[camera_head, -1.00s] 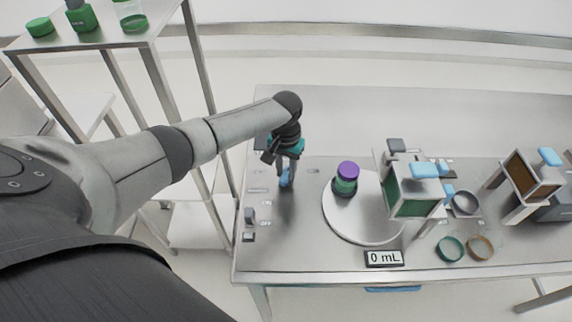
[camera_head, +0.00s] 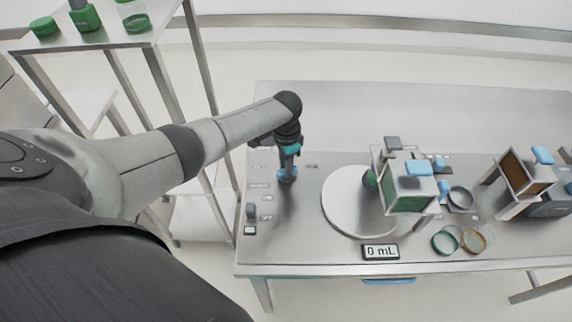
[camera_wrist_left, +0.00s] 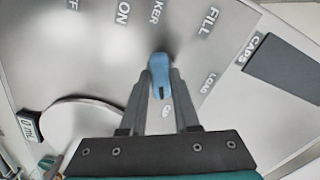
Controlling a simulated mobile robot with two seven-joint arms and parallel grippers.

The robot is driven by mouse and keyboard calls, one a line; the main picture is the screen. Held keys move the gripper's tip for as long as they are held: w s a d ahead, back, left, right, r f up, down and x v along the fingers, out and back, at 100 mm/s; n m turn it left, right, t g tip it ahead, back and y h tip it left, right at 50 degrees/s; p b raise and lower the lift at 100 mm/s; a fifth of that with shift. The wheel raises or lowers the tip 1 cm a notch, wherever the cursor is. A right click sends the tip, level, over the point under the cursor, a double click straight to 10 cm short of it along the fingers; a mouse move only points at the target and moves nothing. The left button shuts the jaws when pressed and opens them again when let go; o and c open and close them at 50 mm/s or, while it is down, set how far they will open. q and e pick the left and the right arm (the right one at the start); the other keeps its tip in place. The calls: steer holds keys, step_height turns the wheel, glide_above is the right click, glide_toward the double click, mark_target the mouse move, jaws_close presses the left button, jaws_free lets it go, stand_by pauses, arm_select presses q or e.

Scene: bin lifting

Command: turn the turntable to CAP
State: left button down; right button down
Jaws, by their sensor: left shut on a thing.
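The turntable (camera_head: 345,205) is a pale round disc in the bench. My left gripper (camera_head: 287,167) points down at the bench left of the disc. It is shut on a blue knob (camera_head: 287,176). In the left wrist view the fingers (camera_wrist_left: 161,88) close around the blue knob (camera_wrist_left: 160,66). FILL (camera_wrist_left: 208,20) and LOAD (camera_wrist_left: 208,84) labels lie right of it; a label between the fingers is too small to read.
The box-shaped station (camera_head: 408,190) with blue blocks stands over the disc's right side. A "0 mL" display (camera_head: 380,252) is at the front. Rings (camera_head: 445,241) lie to the right. A second station (camera_head: 525,178) is farther right. A shelf (camera_head: 100,50) stands left.

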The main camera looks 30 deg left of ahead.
arm_select(q)
steer(key=shift+w, duration=0.1)
stand_by(0.4)
steer(key=c, duration=0.6)
jaws_free()
steer(key=shift+c, duration=0.2)
steer(key=shift+r, duration=0.55)
step_height(320, 180, up, 14)
steer(key=p, duration=0.2)
steer(key=shift+r, duration=0.15)
